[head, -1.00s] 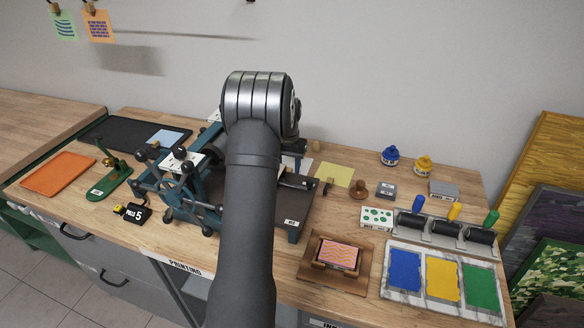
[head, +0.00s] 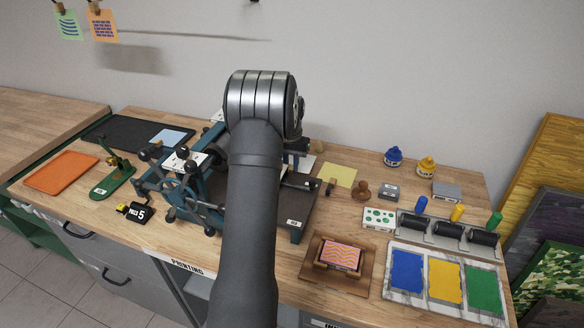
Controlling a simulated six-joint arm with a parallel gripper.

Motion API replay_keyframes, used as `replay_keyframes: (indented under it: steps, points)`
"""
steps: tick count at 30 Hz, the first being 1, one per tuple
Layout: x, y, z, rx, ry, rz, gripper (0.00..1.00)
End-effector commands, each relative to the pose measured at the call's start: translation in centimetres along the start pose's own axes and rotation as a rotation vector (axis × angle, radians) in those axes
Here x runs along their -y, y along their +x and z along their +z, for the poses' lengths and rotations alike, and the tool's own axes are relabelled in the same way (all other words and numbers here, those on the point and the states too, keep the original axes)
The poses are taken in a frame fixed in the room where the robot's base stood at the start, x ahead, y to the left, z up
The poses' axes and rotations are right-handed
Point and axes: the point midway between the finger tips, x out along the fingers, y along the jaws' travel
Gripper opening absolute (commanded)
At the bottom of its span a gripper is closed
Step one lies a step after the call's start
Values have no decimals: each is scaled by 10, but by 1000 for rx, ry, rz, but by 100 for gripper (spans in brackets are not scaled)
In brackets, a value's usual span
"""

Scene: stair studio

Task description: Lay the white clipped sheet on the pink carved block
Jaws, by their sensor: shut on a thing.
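The pink carved block (head: 341,255), with wavy orange lines, lies in a brown wooden holder (head: 325,277) at the front, right of my arm. Nothing lies on it. My gripper is hidden behind my own arm, so its jaws and anything in them do not show. A small white patch (head: 306,161) shows just right of my arm, by the press. I cannot tell whether it is part of the white clipped sheet.
The blue press (head: 170,190) stands left of and behind my arm. Rollers (head: 447,229) and a slab with blue, yellow and green ink (head: 398,252) are right of the block. A yellow sheet (head: 340,175) lies behind it. Bare wood surrounds the holder.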

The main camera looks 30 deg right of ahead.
Motion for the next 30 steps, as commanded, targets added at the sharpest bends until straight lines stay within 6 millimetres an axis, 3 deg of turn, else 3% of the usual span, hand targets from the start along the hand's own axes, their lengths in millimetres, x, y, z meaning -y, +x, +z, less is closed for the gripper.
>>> replay_keyframes:
  steps: [9,14,20,30]
  points:
    - [0,-64,0,-4,0,0,0]
    - [-5,-85,2,-2,1,0,0]
    - [-41,-103,25,-1,5,0,0]
    - [-127,-129,107,-1,7,0,0]
